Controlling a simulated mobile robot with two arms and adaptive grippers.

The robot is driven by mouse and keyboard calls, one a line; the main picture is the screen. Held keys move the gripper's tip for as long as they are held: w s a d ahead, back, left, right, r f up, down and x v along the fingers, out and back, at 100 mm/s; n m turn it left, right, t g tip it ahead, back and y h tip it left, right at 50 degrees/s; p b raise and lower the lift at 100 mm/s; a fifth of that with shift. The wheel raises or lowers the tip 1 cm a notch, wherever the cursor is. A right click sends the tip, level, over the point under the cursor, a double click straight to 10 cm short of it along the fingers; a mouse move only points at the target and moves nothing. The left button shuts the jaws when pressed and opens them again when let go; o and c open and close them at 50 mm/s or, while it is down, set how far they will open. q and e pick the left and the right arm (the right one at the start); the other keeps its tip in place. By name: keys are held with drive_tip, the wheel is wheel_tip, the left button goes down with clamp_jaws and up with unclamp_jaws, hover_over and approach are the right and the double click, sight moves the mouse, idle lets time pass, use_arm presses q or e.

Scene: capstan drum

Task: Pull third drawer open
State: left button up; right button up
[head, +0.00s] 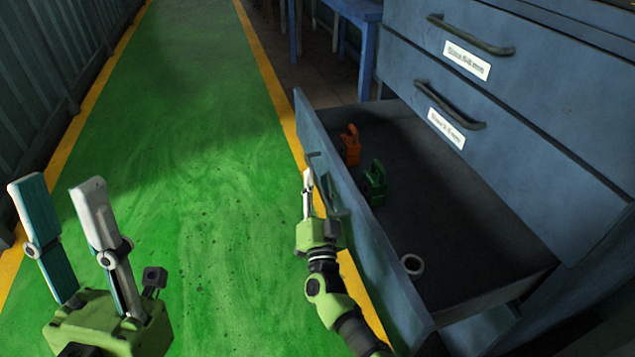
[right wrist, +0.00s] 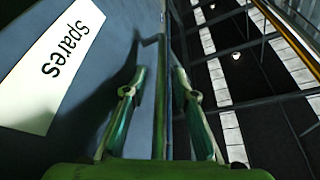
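The third drawer (head: 352,226) is pulled well out of the blue cabinet, its inside showing in the head view. Its bar handle (head: 320,178) is on the outer face of its front. My right gripper (head: 308,192) is at this handle. In the right wrist view the handle bar (right wrist: 161,105) runs between the two fingers of my right gripper (right wrist: 160,85), with a gap visible beside it. A white label reading "Spares" (right wrist: 50,65) is on the drawer front. My left gripper (head: 62,195) is open and empty over the green floor, away from the drawer.
An orange item (head: 350,147), a green item (head: 375,184) and a pale ring (head: 412,264) lie in the open drawer. Two labelled drawers above (head: 520,120) are shut. A blue table (head: 355,12) stands behind. The green walkway (head: 205,130) is clear.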

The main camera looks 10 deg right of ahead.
drive_tip(key=v, duration=1.2)
